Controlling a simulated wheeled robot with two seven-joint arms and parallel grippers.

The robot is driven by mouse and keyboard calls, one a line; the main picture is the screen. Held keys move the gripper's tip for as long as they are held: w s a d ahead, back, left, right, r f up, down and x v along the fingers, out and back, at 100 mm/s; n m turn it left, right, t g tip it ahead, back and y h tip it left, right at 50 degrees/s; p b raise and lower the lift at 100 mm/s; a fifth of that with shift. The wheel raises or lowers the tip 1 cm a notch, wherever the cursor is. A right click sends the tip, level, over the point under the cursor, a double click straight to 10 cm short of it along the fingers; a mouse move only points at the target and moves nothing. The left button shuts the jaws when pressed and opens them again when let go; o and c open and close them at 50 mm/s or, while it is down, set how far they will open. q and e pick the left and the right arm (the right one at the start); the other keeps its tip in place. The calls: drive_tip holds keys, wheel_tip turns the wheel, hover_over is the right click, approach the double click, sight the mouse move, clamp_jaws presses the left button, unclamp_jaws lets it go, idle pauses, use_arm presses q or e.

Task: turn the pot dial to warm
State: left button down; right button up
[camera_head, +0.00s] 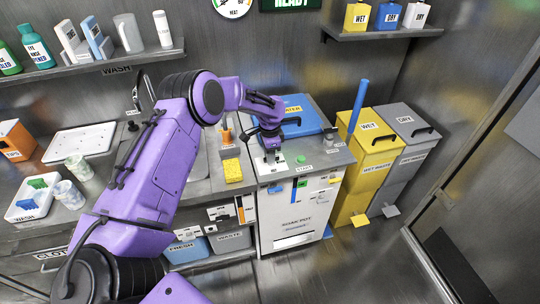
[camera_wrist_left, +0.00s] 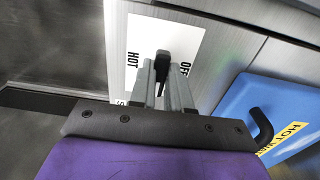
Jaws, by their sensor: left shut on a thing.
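The pot dial (camera_wrist_left: 163,64) is a black knob on a white label plate (camera_wrist_left: 140,40). In the left wrist view, HOT is printed left of the dial and OFF right of it; other lettering is mostly hidden by my gripper. My left gripper (camera_wrist_left: 163,84) is shut on the dial, its two grey fingers on either side of it. In the head view my left gripper (camera_head: 270,148) reaches down to the plate on top of the white pot cabinet (camera_head: 292,240). The warm mark is not readable. My right gripper is not in view.
A blue hot water lid (camera_head: 300,122) with a black handle lies behind the dial. A green button (camera_head: 300,158) is to its right. A yellow sponge (camera_head: 232,170) and sink are left; yellow (camera_head: 372,150) and grey (camera_head: 410,130) bins stand right. The floor in front is clear.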

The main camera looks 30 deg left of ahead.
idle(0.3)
use_arm(q)
drive_tip(key=c, duration=1.1)
unclamp_jaws()
wheel_tip(320, 180, up, 11)
drive_tip(key=shift+f+b, duration=0.2)
drive_tip(key=shift+b, duration=0.75)
